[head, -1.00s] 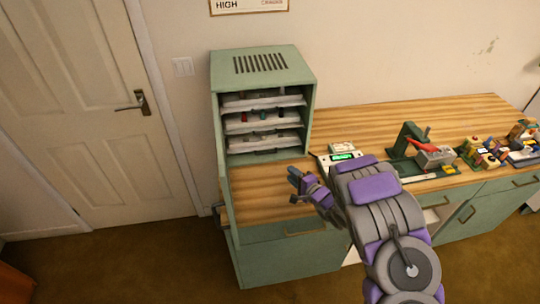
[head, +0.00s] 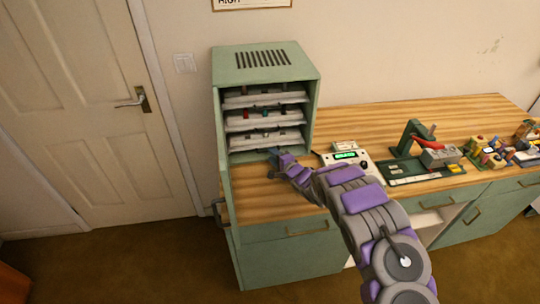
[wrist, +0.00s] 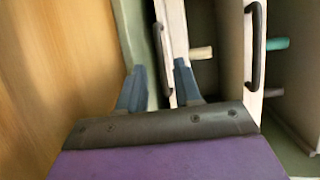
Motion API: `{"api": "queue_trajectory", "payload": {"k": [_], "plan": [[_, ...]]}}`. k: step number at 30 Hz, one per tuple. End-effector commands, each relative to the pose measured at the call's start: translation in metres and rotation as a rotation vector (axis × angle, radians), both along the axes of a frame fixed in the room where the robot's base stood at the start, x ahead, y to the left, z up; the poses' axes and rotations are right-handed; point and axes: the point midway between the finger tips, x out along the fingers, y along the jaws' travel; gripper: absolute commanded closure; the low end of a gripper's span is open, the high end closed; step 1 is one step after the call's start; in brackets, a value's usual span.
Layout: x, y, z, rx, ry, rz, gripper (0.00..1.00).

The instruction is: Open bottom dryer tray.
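The green dryer cabinet (head: 217,120) stands on the counter with its front open and several pale trays stacked inside. The bottom tray (head: 265,142) sits in the cabinet, just above its base. My gripper (head: 273,155) is low in front of it, near the cabinet's lower front edge. In the wrist view, which is turned sideways, my gripper (wrist: 160,65) is open. The bottom tray's front (wrist: 177,35) and dark handle (wrist: 162,60) lie between the two blue fingers in the picture. I cannot tell whether a finger touches the handle.
The middle tray (head: 265,122) and top tray (head: 265,101) sit above, both in the cabinet. The wooden counter (head: 262,200) is bare in front of the dryer. A white device with a green display (head: 345,156) and a green stand (head: 408,140) are to the right.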

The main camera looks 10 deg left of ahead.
Motion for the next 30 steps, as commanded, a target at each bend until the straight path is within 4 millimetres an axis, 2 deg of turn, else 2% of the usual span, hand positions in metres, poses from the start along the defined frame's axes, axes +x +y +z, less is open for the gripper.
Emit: {"api": "queue_trajectory", "payload": {"k": [9, 21, 23, 30], "plan": [[0.019, 0.016, -0.004, 0.002, -0.004, 0.002, 0.66], [0.022, 0.018, -0.005, 0.0, -0.002, 0.0, 0.66], [0.022, 0.018, -0.005, 0.0, -0.002, 0.0, 0.7], [0.022, 0.018, -0.005, 0.001, -0.001, 0.0, 0.93]]}}
